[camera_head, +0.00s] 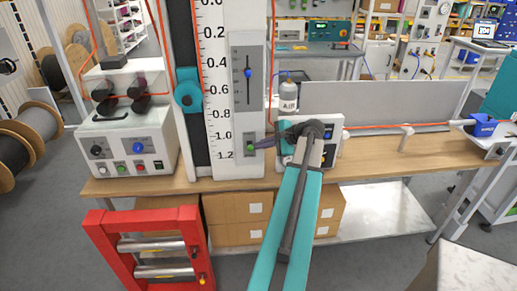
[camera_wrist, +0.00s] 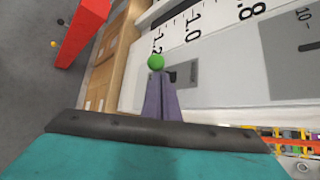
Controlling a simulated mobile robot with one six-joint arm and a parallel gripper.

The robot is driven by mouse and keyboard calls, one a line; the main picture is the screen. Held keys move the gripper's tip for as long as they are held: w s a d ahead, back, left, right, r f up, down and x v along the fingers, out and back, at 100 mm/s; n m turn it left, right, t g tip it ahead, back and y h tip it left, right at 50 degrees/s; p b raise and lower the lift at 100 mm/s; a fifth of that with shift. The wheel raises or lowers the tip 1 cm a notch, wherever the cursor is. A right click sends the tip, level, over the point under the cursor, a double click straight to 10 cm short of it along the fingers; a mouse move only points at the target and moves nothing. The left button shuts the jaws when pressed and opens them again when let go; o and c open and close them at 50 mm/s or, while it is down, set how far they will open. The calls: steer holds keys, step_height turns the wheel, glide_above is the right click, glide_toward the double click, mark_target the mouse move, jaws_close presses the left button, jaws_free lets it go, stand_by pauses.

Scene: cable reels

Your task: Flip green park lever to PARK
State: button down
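The green park lever's round knob (camera_head: 250,148) sits low on the white scale column, on a small dark slotted plate (camera_head: 250,139). The knob also shows in the wrist view (camera_wrist: 156,62), with the dark plate (camera_wrist: 186,73) beside it. My gripper (camera_head: 259,144) reaches in from the right at the knob's height. In the wrist view its purple fingers (camera_wrist: 161,76) are together, with their tips right at the knob. The knob shows just past the tips. I cannot tell whether they touch it. The lever's stem is hidden.
A blue-knobbed slider (camera_head: 248,73) is higher on the column. A grey control box (camera_head: 125,125) stands left on the wooden bench (camera_head: 375,160). An orange cable (camera_head: 380,126) runs to the right. A red roller frame (camera_head: 146,248) stands in front on the floor.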

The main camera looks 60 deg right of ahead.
steer(key=shift+w+a+r, duration=0.15)
steer(key=shift+a+r, duration=0.05)
steer(key=shift+a, duration=0.05)
steer(key=shift+r, duration=0.1)
steer(key=s+d+r+p, duration=0.3)
steer(key=s+r+p, duration=0.1)
steer(key=s+r, duration=0.2)
steer(key=shift+s+d+r+p, duration=0.15)
steer(key=shift+s+r+p, duration=0.15)
steer(key=shift+s+p, duration=0.15)
stand_by(0.5)
